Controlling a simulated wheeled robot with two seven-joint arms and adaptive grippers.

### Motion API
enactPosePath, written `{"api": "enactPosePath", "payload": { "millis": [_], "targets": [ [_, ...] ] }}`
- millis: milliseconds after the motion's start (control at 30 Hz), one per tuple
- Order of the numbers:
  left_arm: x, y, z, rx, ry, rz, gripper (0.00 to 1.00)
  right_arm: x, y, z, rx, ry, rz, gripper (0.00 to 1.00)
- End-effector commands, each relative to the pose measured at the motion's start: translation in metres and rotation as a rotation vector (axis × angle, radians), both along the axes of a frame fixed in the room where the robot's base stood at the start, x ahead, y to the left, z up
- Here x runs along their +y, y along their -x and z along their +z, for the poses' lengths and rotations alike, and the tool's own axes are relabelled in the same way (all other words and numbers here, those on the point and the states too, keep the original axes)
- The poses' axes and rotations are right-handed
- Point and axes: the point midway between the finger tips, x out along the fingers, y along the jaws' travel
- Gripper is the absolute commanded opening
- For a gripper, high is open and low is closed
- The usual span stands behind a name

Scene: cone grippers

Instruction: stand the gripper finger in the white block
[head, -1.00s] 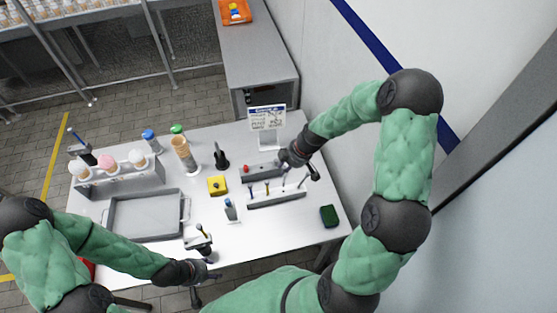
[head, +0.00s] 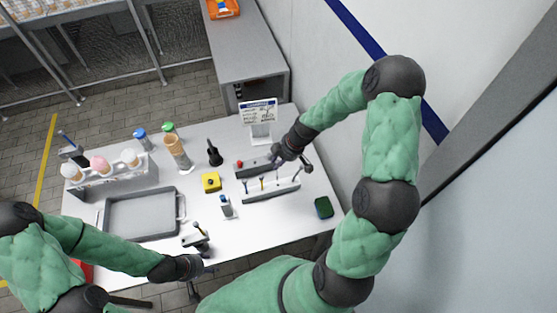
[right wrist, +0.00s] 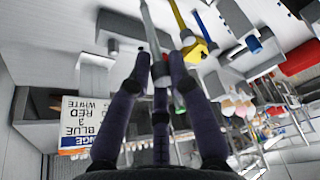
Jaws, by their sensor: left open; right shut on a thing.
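My right gripper (head: 304,163) is shut on a thin grey rod, the gripper finger (right wrist: 151,35), above the right end of the white block (head: 272,194). In the right wrist view the finger stands out from between my fingertips (right wrist: 160,72). The white block is long and low. Several thin upright pieces stand in it, among them a blue and a yellow one (head: 262,184). The yellow one also shows in the right wrist view (right wrist: 178,16). I cannot tell whether the held finger touches the block. My left gripper (head: 207,264) is open and empty near the front edge.
Behind the white block lies a grey box with a red button (head: 240,164). A sign (head: 259,113) stands behind that. A yellow box (head: 211,182), a grey tray (head: 140,214) and a cone rack (head: 112,183) stand left. A green sponge (head: 323,208) lies at the right.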

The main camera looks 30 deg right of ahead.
Motion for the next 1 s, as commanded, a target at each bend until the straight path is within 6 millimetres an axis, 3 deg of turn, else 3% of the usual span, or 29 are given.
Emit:
{"api": "enactPosePath", "payload": {
  "millis": [400, 1000],
  "targets": [
    [0.000, 0.000, -0.012, 0.000, 0.000, 0.000, 0.50, 0.000, 0.000, -0.030, 0.002, 0.000, -0.001, 0.01],
    [0.000, 0.000, -0.002, 0.000, 0.000, 0.000, 0.50, 0.000, 0.000, -0.028, 0.022, 0.008, -0.002, 0.01]
  ]
}}
